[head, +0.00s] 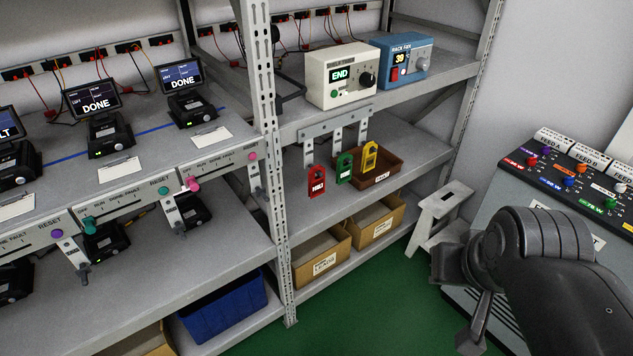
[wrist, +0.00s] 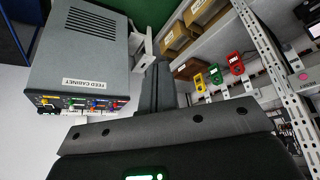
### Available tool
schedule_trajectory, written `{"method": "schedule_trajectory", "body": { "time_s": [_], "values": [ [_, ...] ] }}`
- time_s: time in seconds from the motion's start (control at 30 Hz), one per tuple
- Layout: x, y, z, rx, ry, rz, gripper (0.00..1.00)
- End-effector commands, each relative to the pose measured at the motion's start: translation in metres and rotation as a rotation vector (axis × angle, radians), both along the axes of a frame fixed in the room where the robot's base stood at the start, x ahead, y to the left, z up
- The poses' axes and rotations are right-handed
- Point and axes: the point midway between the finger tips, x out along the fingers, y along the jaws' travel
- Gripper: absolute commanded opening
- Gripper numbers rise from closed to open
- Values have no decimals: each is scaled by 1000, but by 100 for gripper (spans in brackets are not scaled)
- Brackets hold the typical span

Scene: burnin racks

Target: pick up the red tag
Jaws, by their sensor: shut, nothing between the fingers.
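The red tag (head: 317,182) hangs at the left end of a row of three tags, below a grey hook bracket (head: 322,128) on the rack. The green tag (head: 344,168) and the yellow tag (head: 370,156) are to its right. In the wrist view, which is turned over, the red tag (wrist: 235,63) shows right of centre, with the green tag (wrist: 215,76) and yellow tag (wrist: 199,83) beside it. My gripper (wrist: 157,72) is shut and empty, well apart from the tags. In the head view my arm is at the lower right.
A brown tray (head: 385,176) sits behind the tags on the shelf. Cardboard bins (head: 322,264) stand below. A grey step stool (head: 440,215) and the feed cabinet (head: 550,215) stand to the right. A rack post (head: 272,170) rises left of the tags. Green floor is open in front.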

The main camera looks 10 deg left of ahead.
Motion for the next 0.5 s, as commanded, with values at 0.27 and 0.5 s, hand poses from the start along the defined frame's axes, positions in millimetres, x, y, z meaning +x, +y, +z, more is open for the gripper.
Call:
{"method": "schedule_trajectory", "body": {
  "time_s": [0.27,0.5],
  "values": [
    [0,0,0,0,0,0,8],
    [0,0,0,0,0,0,28]
  ]
}}
